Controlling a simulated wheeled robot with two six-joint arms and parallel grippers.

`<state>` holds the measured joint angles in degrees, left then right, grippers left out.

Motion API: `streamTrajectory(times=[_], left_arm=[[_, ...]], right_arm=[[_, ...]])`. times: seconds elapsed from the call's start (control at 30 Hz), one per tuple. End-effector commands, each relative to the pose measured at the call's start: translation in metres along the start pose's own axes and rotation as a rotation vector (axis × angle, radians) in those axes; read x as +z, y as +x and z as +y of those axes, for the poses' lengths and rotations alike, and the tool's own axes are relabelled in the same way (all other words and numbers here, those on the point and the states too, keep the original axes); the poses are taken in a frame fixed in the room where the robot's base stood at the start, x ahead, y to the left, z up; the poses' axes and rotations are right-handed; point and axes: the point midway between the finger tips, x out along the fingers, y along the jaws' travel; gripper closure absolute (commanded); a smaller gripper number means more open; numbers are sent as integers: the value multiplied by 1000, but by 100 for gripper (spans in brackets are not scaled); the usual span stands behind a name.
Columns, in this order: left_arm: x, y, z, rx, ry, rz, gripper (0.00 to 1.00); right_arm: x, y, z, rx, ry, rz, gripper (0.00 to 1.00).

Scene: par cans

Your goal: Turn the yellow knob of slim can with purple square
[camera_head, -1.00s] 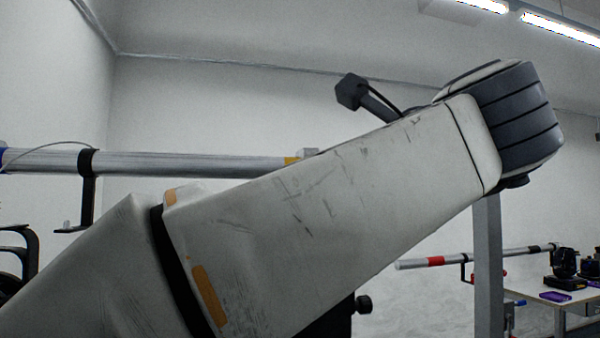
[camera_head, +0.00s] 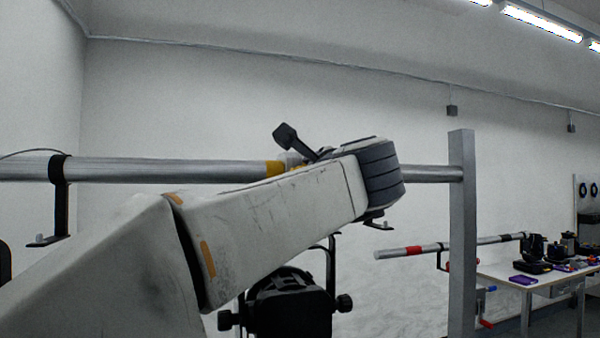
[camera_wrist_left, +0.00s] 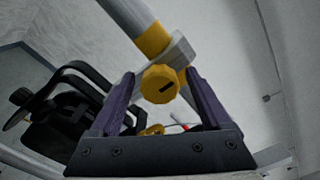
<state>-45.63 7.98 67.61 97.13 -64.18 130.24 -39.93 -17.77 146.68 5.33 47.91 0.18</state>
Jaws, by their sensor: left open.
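My left gripper (camera_wrist_left: 160,74) is open, with one purple finger on each side of the knob; contact cannot be told. A yellow band (camera_head: 276,168) shows on the pipe in the head view, partly behind my arm. A black can (camera_head: 290,304) with side knobs hangs below, its top hidden by my arm; a black fixture (camera_wrist_left: 62,125) shows at left in the wrist view. No purple square is visible. My right gripper is out of view.
A long grey pipe (camera_head: 165,169) runs across to a grey post (camera_head: 462,235). A black bracket (camera_head: 60,198) hangs from it at left. A second bar with a red band (camera_head: 413,250) and a table (camera_head: 545,278) with black and purple items stand at right.

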Motion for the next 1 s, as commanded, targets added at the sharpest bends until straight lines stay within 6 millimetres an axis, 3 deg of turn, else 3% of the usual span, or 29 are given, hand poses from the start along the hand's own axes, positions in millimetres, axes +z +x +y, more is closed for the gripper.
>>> streamTrajectory(times=[0.17,0.27,0.4,0.73,1.0], left_arm=[[0,0,1,0,0,0,19],[0,0,1,1,1,-1,49],[0,0,1,1,0,-1,100],[0,0,1,1,42,-2,100],[0,0,1,3,209,-2,100]], right_arm=[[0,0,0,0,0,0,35],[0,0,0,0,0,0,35],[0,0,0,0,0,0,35],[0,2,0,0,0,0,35],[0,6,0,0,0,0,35]])
